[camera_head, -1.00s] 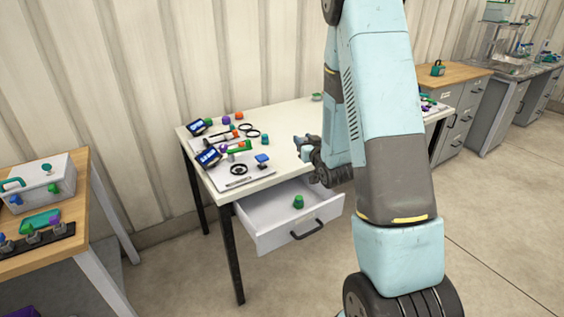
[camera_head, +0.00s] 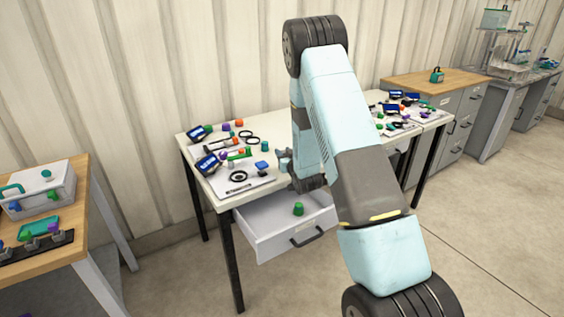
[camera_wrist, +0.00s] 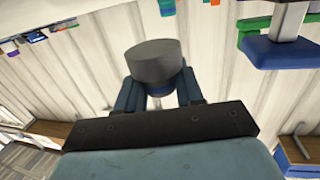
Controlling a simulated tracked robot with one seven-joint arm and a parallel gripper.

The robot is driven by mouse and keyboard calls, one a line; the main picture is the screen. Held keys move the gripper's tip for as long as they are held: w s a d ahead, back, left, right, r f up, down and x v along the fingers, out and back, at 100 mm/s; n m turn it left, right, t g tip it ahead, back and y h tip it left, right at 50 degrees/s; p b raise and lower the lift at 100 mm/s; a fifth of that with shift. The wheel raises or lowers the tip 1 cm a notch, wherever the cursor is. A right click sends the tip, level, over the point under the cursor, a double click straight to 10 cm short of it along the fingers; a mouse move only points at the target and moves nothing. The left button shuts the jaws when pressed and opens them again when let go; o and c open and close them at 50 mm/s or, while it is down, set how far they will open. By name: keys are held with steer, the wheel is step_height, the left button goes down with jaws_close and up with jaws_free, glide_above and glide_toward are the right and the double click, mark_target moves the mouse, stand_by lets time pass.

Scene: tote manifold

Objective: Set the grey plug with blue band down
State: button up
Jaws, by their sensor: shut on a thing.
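The grey plug with blue band (camera_wrist: 156,60) is held in my gripper in the wrist view. Its wide grey end faces the camera, and a little of the blue band shows below it between the fingers. My gripper (camera_wrist: 160,92) is shut on it. In the head view my gripper (camera_head: 286,163) is at the front part of the white table (camera_head: 226,198), right of a blue piece (camera_head: 262,165) and behind the open drawer. The plug cannot be made out clearly there. I cannot tell how high it is above the table.
The open drawer (camera_head: 262,243) holds a green piece (camera_head: 298,209). Several small coloured parts and black rings crowd the table's left side. A wooden bench (camera_head: 84,205) with a white box (camera_head: 40,188) stands at left. A second cluttered tabletop lies right of my arm.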

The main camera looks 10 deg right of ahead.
steer(key=f, duration=0.1)
steer(key=w+f, duration=0.1)
steer(key=f, duration=0.1)
steer(key=shift+a+f, duration=0.15)
steer(key=shift+f, duration=0.3)
steer(key=shift+f, duration=0.2)
steer(key=o, duration=1)
steer(key=shift+o, duration=0.2)
